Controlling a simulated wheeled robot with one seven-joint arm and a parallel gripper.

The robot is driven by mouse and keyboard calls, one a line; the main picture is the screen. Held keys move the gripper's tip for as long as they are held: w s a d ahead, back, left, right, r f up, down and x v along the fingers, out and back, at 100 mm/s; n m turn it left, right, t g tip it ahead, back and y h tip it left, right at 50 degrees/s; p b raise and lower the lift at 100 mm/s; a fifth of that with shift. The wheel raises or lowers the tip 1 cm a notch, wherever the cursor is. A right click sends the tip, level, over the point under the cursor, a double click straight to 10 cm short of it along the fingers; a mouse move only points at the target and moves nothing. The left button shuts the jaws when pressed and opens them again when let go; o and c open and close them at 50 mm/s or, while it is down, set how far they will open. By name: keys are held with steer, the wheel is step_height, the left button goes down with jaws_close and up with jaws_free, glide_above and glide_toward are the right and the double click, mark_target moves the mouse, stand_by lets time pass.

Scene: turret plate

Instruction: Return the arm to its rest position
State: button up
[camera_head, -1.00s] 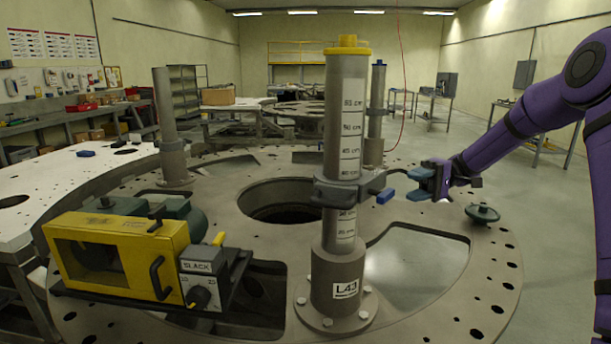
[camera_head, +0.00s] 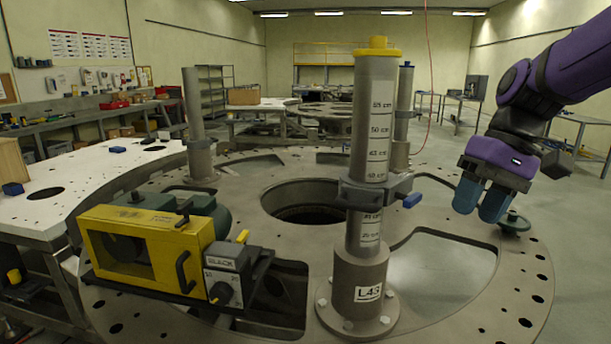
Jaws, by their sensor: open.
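My gripper (camera_head: 481,201) is at the right of the view, on the end of my purple arm. Its two blue fingers point down, with a narrow gap between them, and nothing shows between them. It hangs above the right part of the grey turret plate (camera_head: 440,325). The marked post L43 (camera_head: 371,225) with its yellow cap stands to its left, apart from it. The post's clamp collar (camera_head: 362,194) has a blue lever (camera_head: 412,200), also apart from the gripper. A dark round knob (camera_head: 514,222) on the plate is just right of and behind the fingers.
A yellow-framed machine (camera_head: 145,247) with a lever box (camera_head: 228,276) sits at the plate's front left. Two more posts (camera_head: 196,125) (camera_head: 403,115) stand farther back. A large round hole (camera_head: 300,203) is in the plate's middle. A white table (camera_head: 90,180) is at left.

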steer(key=s+d+t+h, duration=0.2)
steer(key=s+t, duration=0.1)
steer(key=s, duration=0.3)
steer(key=s+d+m+t+h, duration=0.1)
steer(key=s+d+t+h, duration=0.1)
steer(key=s, duration=0.4)
steer(key=shift+s+d+r+t, duration=0.15)
steer(key=shift+s+r+t, duration=0.15)
steer(key=shift+t, duration=0.5)
